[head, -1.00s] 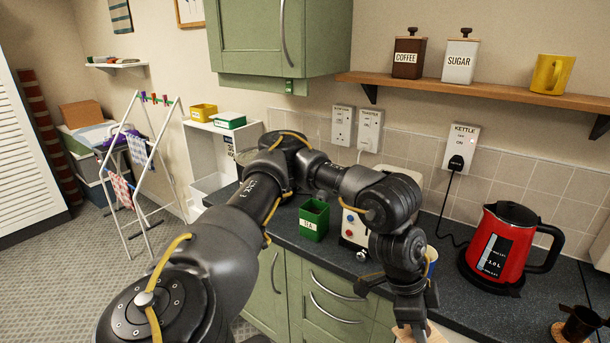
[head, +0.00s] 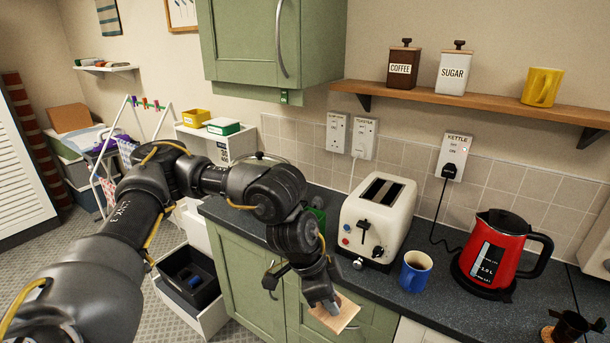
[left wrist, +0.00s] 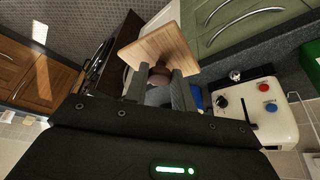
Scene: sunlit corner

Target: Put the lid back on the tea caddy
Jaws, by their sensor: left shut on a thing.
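My left gripper (head: 322,298) is shut on the knob of a square, light wooden lid (head: 341,314). The lid is tilted in the head view, low in front of the counter and drawers. In the left wrist view the two fingers (left wrist: 158,82) pinch the dark round knob, with the wooden plate (left wrist: 152,47) beyond it. The green tea caddy (head: 318,214) stands on the counter left of the toaster. My left forearm hides most of it, including its label and opening. The lid is apart from the caddy.
The cream toaster (head: 386,209), blue mug (head: 415,271) and red kettle (head: 497,252) stand on the dark counter (head: 440,309) right of the caddy. A green wall cupboard (head: 272,45) hangs above. An open drawer (head: 207,318) with a black bin is at the lower left.

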